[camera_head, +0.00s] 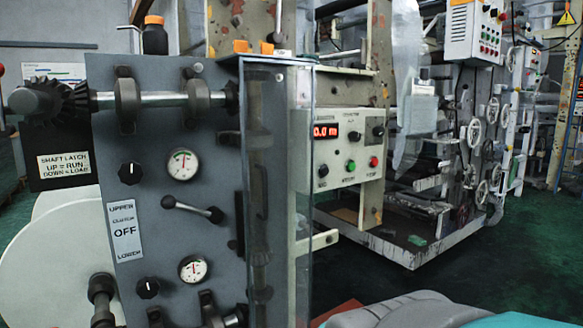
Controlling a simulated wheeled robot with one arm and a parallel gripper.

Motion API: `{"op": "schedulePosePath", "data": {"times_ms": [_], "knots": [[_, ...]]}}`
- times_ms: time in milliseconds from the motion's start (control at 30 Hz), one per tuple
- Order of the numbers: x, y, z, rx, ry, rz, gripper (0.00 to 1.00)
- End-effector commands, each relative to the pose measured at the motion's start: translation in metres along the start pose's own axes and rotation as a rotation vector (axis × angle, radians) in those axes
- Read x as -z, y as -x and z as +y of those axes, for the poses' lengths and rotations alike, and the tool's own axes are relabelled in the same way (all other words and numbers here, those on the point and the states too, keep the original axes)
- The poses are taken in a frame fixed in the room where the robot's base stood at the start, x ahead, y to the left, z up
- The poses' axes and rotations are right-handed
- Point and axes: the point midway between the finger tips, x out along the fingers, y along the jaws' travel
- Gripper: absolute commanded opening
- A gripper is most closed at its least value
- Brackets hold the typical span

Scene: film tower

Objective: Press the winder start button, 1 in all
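A cream control panel (343,176) stands right of the middle, on a machine frame behind a clear guard. It has a red lit display (326,131) that seems to read 0.0 m. A green button (351,166) sits low on the panel, with a red button (374,162) to its right. Their small labels are too blurred to read surely. Black knobs (323,170) sit at the left and upper right of the panel. My gripper is not in view.
A grey machine plate (145,230) with gauges, a lever and a clutch sign fills the left foreground. Its clear guard (272,200) stands between it and the panel. A white button box (474,33) hangs at the upper right. Green floor (530,265) is open at the lower right.

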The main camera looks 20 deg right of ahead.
Motion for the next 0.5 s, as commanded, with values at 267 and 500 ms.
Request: {"op": "schedulePosePath", "data": {"times_ms": [267,500], "knots": [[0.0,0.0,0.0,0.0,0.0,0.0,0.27],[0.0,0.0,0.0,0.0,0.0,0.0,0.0]]}}
